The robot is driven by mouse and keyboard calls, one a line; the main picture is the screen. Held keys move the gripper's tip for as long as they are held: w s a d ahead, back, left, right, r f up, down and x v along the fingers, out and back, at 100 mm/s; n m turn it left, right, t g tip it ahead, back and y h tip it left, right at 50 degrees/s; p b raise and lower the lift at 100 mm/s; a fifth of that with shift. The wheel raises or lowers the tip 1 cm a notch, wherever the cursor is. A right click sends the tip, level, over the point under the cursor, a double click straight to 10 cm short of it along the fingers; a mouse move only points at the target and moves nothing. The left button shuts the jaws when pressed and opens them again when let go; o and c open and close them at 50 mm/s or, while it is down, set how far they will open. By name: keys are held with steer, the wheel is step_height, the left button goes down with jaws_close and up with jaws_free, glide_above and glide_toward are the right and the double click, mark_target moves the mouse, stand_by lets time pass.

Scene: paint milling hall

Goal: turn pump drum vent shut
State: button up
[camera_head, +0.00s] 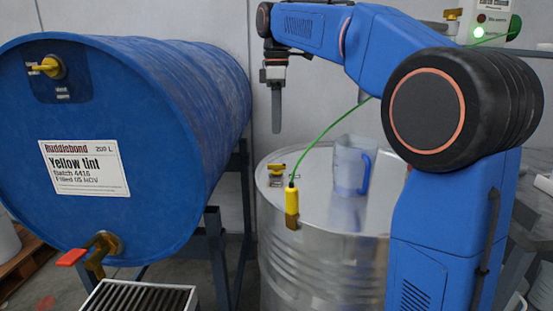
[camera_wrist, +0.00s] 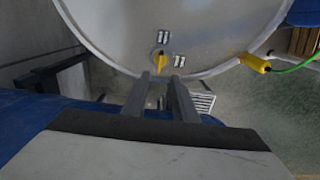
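The steel drum (camera_head: 330,215) stands upright in the middle of the head view. Its small yellow vent handle (camera_head: 277,168) sits on the lid near the left rim. In the wrist view the yellow vent handle (camera_wrist: 161,62) lies lengthwise up the picture, with two small dark labels above and right of it, too small to read. My gripper (camera_head: 276,128) hangs fingers down, above the lid by the vent. In the wrist view my gripper (camera_wrist: 158,82) shows two fingers apart with a gap between them. The handle appears just beyond the fingertips, and nothing is held.
A yellow clamp (camera_head: 292,203) with a green cable grips the drum rim. A clear jug (camera_head: 352,168) with a blue handle stands on the lid. A blue drum (camera_head: 120,150) with a vent and red-handled tap lies left on a stand. A control box (camera_head: 490,22) shows a green light.

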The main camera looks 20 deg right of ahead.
mark_target(277, 169)
step_height(277, 169, down, 12)
steer(key=shift+r, duration=0.2)
stand_by(0.4)
jaws_close()
